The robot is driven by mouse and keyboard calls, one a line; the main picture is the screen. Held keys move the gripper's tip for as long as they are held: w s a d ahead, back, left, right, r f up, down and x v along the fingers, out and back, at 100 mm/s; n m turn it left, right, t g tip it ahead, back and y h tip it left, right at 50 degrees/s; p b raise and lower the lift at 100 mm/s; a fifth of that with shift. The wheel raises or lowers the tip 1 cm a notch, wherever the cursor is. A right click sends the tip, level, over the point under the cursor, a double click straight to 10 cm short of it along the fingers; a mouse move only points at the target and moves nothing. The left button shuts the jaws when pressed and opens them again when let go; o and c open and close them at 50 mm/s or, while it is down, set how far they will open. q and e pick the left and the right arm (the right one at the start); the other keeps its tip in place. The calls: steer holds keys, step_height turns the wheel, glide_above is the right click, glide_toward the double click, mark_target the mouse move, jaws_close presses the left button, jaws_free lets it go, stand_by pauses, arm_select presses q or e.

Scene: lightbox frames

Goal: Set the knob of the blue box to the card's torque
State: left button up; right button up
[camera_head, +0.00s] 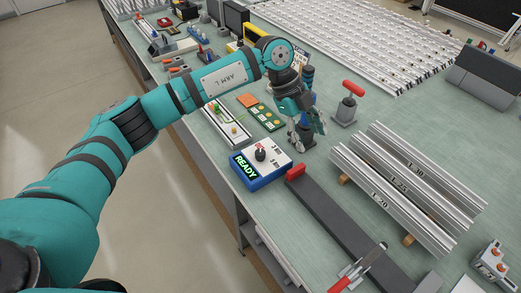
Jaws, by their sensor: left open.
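My right gripper is not in view.
Aluminium profiles (412,185) marked L 30, L 25 and L 20 lie at right on wooden supports. A red-handled clamp (347,105) stands behind. Small boards (262,114) lie left of the gripper.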

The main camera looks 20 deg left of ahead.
mark_target(260, 152)
arm_select(q)
steer(key=w+a+r+n+y, duration=0.1)
steer(key=a+r+n+y, duration=0.15)
steer(key=a, duration=0.35)
steer(key=w+a+r+n+y, duration=0.1)
steer(key=w+a+y, duration=0.15)
steer(key=a, duration=0.45)
steer(key=shift+y, duration=0.3)
steer(key=f+p, duration=0.1)
steer(key=f, duration=0.4)
steer(key=f+p, duration=0.2)
steer(key=f, duration=0.4)
steer(key=s+f+p, duration=0.1)
steer(key=f, duration=0.4)
steer(key=shift+s+d+f+p, duration=0.1)
steer(key=shift+f+p, duration=0.3)
steer(key=shift+c, duration=0.2)
jaws_close()
